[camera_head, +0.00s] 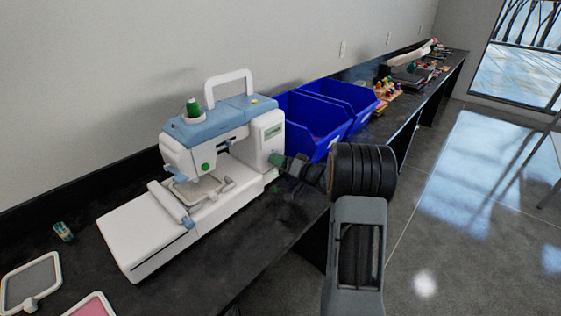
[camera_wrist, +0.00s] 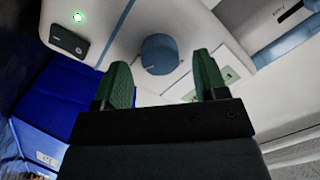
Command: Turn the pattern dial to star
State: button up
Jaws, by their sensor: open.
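A white and light-blue embroidery machine (camera_head: 145,225) stands on the dark counter in the head view. In the wrist view, its side panel carries a round blue dial (camera_wrist: 160,54). My gripper (camera_wrist: 164,72) is open with green fingertips, one on each side of the dial's line and a little below it in that view. I cannot tell whether the fingers touch the dial. In the head view, my gripper (camera_head: 279,161) is at the machine's right end. The dial's pattern marks and setting are not readable.
A black switch (camera_wrist: 69,40) and a lit green light (camera_wrist: 78,17) are near the dial. Blue bins (camera_head: 318,143) stand right behind my gripper. Embroidery hoops (camera_head: 57,268) lie at the front left. The counter (camera_head: 240,245) before the machine is clear.

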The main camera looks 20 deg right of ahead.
jog(key=shift+w+a, duration=0.25)
jog(key=shift+w, duration=0.1)
jog(key=shift+c, duration=0.4)
jog(key=c, duration=0.8)
jog(key=shift+c, duration=0.2)
